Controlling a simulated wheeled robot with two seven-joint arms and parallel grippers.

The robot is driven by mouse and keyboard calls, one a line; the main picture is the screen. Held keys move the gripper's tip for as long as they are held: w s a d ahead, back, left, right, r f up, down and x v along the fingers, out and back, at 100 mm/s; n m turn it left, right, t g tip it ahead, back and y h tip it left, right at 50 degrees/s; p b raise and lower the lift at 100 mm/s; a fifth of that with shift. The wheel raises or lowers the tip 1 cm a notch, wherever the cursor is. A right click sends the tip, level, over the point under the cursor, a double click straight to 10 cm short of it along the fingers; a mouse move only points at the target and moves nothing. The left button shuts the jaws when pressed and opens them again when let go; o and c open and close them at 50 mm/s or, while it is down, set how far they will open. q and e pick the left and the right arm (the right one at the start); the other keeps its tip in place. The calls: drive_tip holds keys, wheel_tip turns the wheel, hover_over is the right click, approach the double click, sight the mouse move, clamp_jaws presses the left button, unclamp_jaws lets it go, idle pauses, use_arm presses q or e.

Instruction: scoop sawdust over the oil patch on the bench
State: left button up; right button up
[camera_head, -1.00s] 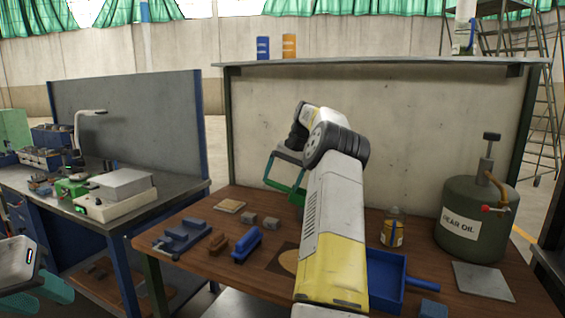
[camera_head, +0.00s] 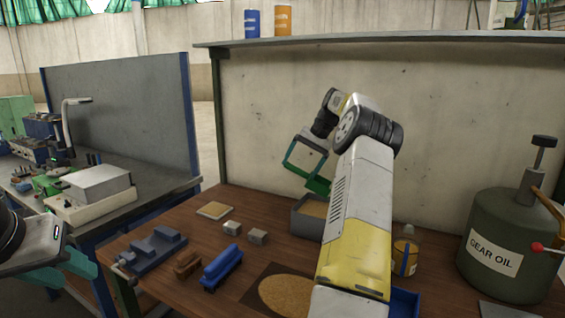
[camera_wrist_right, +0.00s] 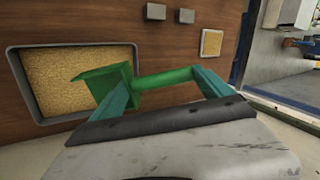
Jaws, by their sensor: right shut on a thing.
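My right gripper (camera_wrist_right: 163,82) is shut on the handle of a green scoop (camera_wrist_right: 101,83). In the head view the scoop (camera_head: 318,185) is just above the grey sawdust bin (camera_head: 303,222). The wrist view shows the bin (camera_wrist_right: 22,92) at left with tan sawdust inside, the scoop overlapping its right edge. On the bench (camera_head: 170,215), a round tan grainy patch (camera_head: 288,293) lies on a darker square; no bare oil shows clearly. My left gripper (camera_head: 70,276) is at the left edge, empty, its teal fingers apart.
A blue brush (camera_head: 222,267), brown brush (camera_head: 187,264), blue vise-like block (camera_head: 152,248) and small grey blocks (camera_head: 232,228) stand left on the bench. A bottle (camera_head: 404,258), blue dustpan (camera_head: 404,303) and gear oil can (camera_head: 500,245) are at right. A shelf (camera_head: 400,38) overhangs the back.

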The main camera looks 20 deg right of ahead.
wheel_tip(320, 180, down, 9)
drive_tip(key=shift+s+d+r, duration=0.2)
drive_tip(key=shift+s+d, duration=0.05)
drive_tip(key=shift+d, duration=0.15)
drive_tip(key=shift+s+d+f+h, duration=0.1)
drive_tip(key=shift+s+d+f, duration=0.15)
drive_tip(key=shift+f, duration=0.25)
drive_tip(key=shift+s+d+f+h, duration=0.15)
drive_tip(key=shift+d+f, duration=0.1)
drive_tip(key=shift+f, duration=0.2)
drive_tip(key=shift+s+d+f+h, duration=0.1)
drive_tip(key=shift+s+d+f, duration=0.15)
drive_tip(key=shift+f, duration=0.25)
drive_tip(key=shift+w+f+g+h, duration=0.1)
drive_tip(key=shift+f+g+h, duration=0.15)
drive_tip(key=shift+g+h, duration=0.25)
drive_tip(key=shift+c, duration=0.8)
drive_tip(key=shift+w+a+r+g+h, duration=0.25)
drive_tip(key=shift+a+r+g+h, duration=0.15)
drive_tip(key=shift+r, duration=1.25)
drive_tip(key=shift+w+a+r+g+h, duration=0.3)
drive_tip(key=shift+r+h, duration=0.15)
drive_tip(key=shift+r, duration=1.2)
drive_tip(key=shift+w+a+r+g+h, duration=0.2)
drive_tip(key=shift+a+r+g+h, duration=0.15)
drive_tip(key=shift+r, duration=1.3)
